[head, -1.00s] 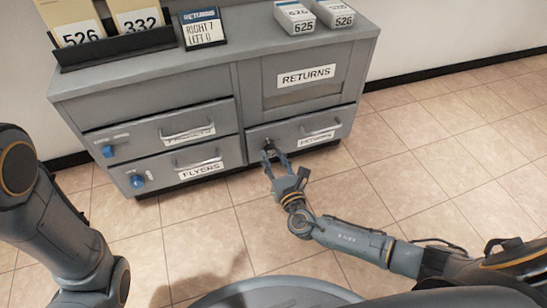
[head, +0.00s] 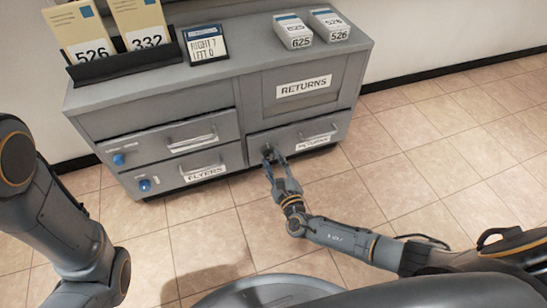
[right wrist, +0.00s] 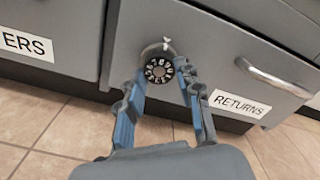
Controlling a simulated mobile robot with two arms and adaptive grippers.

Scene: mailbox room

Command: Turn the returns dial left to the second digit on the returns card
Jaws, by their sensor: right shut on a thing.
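The returns dial (head: 267,150) is a dark round knob on the lower right drawer. In the right wrist view the dial (right wrist: 158,70) shows a black face with white digits and a white pointer mark above it; which digit is at the mark is too small to tell. My right gripper (head: 273,157) is shut on the dial; in the right wrist view its blue fingers (right wrist: 166,78) lie at the dial's two sides. The returns card (head: 206,45) stands on the cabinet top and appears to read RIGHT 7, LEFT 0. My left gripper is out of view.
The drawer handle (head: 318,137) and RETURNS label (right wrist: 240,104) are right of the dial. The FLYERS drawer (head: 195,170) with a blue knob (head: 144,184) is at left. Two grey boxes (head: 293,31) and a mail holder (head: 118,66) stand on top. The tiled floor in front is clear.

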